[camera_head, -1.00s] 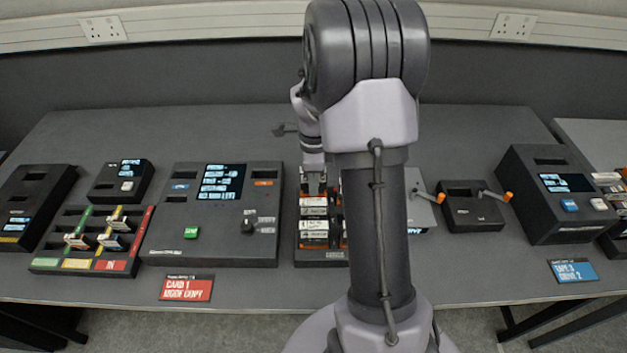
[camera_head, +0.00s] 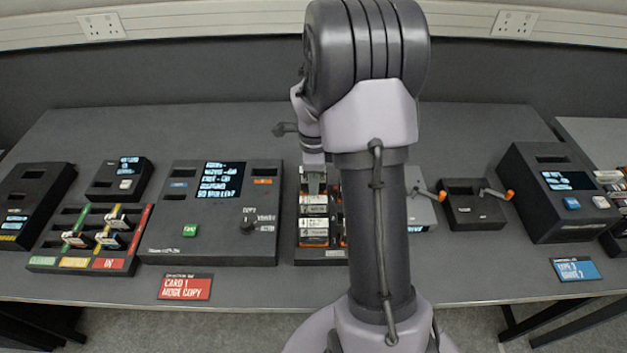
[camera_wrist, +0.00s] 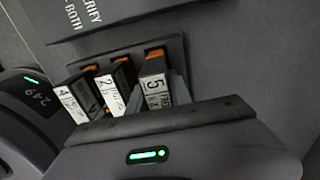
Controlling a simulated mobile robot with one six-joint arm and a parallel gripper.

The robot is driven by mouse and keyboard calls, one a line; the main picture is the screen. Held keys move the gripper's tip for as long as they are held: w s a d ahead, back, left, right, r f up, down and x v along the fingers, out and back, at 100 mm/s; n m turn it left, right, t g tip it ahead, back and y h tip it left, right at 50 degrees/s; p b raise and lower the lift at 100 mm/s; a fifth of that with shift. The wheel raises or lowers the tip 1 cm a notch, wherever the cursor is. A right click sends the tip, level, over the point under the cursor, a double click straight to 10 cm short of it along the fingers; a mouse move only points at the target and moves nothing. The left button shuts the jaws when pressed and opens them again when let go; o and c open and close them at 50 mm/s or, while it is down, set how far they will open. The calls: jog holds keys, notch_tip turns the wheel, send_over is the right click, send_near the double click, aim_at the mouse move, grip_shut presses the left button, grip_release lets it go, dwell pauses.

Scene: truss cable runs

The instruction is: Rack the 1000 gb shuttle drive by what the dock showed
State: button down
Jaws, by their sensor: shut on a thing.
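My gripper (camera_head: 315,188) is at the far end of a dark rack (camera_head: 318,256) of white-labelled drives in the head view. In the wrist view my gripper (camera_wrist: 158,100) is shut on a drive marked 5 (camera_wrist: 154,88), with an orange part at its far end. The drive still stands in line with its neighbours. Beside it on the left stand a drive marked 2 (camera_wrist: 112,95) and one marked 4 (camera_wrist: 75,102). No capacity is readable on any label. My arm hides the right part of the rack.
Left of the rack is a wide console (camera_head: 160,225) with a screen and green button. Further left is a colour-striped rack (camera_head: 90,240) with several cards.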

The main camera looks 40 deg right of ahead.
jog(key=shift+f+b, duration=1.4)
jog(key=shift+f, duration=0.2)
dwell(0.7)
jog(key=c, duration=1.1)
grip_release()
jog(key=shift+o, duration=0.3)
jog(key=shift+o, duration=1.4)
notch_tip(320, 180, up, 8)
jog(key=p, duration=0.5)
jog(key=shift+f, duration=0.25)
